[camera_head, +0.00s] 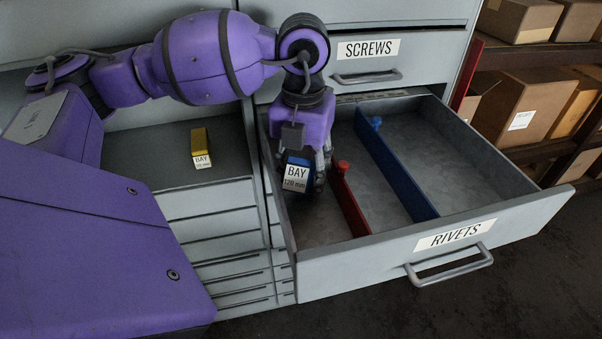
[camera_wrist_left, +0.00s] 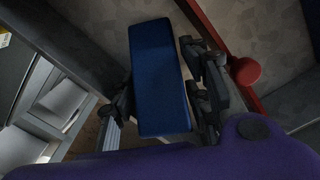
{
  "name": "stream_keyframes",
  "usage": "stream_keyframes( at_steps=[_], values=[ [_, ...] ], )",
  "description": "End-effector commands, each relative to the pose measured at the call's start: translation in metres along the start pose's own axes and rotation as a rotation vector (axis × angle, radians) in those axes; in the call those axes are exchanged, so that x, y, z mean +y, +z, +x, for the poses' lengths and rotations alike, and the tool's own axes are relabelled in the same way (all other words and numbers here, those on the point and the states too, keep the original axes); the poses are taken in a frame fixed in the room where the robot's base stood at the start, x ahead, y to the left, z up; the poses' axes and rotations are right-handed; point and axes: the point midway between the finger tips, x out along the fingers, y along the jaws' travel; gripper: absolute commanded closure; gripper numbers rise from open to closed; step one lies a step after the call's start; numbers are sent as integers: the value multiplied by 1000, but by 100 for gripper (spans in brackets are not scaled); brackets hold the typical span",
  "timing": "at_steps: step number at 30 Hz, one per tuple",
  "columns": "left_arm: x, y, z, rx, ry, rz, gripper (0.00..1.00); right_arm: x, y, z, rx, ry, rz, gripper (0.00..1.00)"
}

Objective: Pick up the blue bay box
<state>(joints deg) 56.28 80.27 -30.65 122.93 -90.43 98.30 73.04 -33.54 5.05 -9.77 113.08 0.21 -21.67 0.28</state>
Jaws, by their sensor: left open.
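The blue bay box (camera_head: 297,177) has a white "BAY 120 mm" label and is in the left compartment of the open RIVETS drawer (camera_head: 330,280). My left gripper (camera_head: 305,166) points down over it from behind and partly hides it. In the left wrist view, the blue box (camera_wrist_left: 158,85) lies between the open fingers, one on each side. I cannot tell whether either finger touches it. My right gripper is in neither view.
A red divider (camera_head: 351,207) stands just right of the gripper, and a blue divider (camera_head: 397,170) farther right. A yellow bay box (camera_head: 201,149) sits on the cabinet ledge at left. The SCREWS drawer (camera_head: 420,55) is shut above. Cardboard boxes (camera_head: 527,108) fill the right shelves.

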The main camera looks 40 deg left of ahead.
Motion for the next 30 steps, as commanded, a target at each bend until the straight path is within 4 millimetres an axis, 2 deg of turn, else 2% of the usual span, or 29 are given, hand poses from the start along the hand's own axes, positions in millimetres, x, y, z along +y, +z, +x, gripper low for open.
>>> stream_keyframes(
  at_steps=[4, 11, 14, 21, 30],
  values=[
    [0, 0, 14, 1, -1, -1, 56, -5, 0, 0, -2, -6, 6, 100],
    [0, 0, 16, 0, -1, 0, 56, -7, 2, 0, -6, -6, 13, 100],
    [0, 0, 16, 0, -1, 0, 67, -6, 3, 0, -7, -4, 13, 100],
    [0, 0, 16, 0, 0, 0, 98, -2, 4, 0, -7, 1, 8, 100],
    [0, 1, 15, -2, -1, 0, 100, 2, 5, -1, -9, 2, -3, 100]
  ],
)
